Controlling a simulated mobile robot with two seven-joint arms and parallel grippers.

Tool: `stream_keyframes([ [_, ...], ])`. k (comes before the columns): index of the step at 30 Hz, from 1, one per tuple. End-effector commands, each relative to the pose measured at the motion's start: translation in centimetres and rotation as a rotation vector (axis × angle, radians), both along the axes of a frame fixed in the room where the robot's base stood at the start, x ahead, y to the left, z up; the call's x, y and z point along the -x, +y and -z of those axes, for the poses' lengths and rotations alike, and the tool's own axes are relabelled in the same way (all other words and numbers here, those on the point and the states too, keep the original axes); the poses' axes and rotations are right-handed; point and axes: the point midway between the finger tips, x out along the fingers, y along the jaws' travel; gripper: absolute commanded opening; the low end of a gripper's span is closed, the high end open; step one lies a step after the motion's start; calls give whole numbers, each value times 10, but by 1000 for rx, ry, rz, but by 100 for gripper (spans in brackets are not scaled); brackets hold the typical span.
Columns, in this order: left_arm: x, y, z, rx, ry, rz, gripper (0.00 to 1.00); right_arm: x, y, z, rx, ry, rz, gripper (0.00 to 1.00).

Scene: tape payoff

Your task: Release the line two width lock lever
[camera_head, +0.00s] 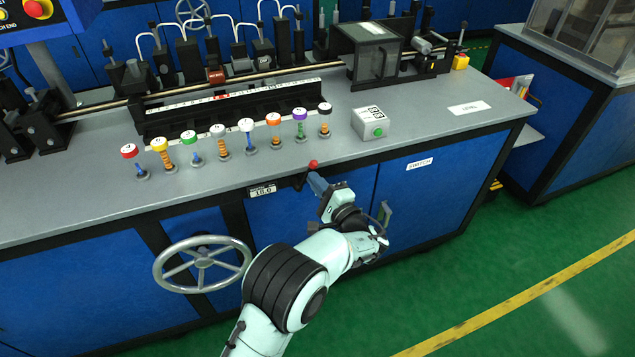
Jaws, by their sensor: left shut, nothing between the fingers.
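A short black lever with a red ball knob (313,163) sits at the front edge of the grey bench, beside a small black width readout showing 18.0 (262,190). I take it for the width lock lever; its label is too small to read. My left gripper (317,183) reaches up from below and is shut with nothing in it. Its tip is at the lever, just under the red knob; I cannot tell whether it touches. The gripper hides part of the lever's lower surroundings. My right gripper is not in view.
Several colour-capped knobs (247,125) stand in a row on the bench. A grey box with a green button (372,122) sits right of them. A spoked handwheel (202,264) projects from the blue front, left of my arm. Green floor is clear at lower right.

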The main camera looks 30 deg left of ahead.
Motion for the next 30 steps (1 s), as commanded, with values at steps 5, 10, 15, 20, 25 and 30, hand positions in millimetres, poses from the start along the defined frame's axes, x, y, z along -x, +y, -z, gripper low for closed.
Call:
stream_keyframes([
  [5, 1, 3, -2, 17, -22, -4, 0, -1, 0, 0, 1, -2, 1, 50],
  [10, 2, 3, -3, 34, -44, -3, 0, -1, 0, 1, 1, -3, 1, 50],
  [15, 3, 4, -3, 52, -63, -4, 0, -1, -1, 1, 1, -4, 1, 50],
  [20, 3, 4, -4, 66, -80, -2, 0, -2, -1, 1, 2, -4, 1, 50],
  [25, 4, 5, -5, 82, -98, -3, 0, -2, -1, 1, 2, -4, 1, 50],
  [30, 5, 5, -6, 89, -107, -3, 0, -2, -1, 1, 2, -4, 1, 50],
])
